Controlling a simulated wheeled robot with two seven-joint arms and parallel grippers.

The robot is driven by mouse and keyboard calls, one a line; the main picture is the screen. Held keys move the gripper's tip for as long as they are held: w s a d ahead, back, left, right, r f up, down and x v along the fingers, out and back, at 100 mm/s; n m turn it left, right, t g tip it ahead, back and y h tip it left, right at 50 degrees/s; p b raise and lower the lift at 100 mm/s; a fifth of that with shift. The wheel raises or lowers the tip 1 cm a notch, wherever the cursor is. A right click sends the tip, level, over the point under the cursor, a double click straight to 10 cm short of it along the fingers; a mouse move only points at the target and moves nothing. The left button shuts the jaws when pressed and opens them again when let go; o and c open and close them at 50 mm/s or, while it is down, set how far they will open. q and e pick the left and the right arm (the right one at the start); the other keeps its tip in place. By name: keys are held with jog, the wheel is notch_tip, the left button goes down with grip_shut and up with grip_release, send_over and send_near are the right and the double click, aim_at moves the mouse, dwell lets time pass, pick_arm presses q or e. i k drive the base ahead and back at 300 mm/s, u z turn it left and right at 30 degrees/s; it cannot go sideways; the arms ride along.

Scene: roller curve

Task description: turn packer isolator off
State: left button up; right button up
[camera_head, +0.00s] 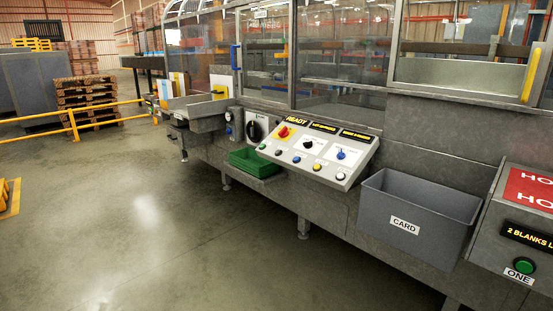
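A sloped grey control panel (318,152) is on the machine's front, with several buttons and knobs. A large black rotary knob (253,130) on a pale plate is on the machine face left of the panel. No label reading "packer isolator" is legible, so I cannot tell which switch is the isolator, nor its setting. Neither of my grippers is in view.
Yellow railing (72,122) is at left. The floor in front is clear.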

aim_at(285, 132)
jog(key=u, duration=0.65)
jog(key=i, duration=3.7)
jog(key=z, duration=0.75)
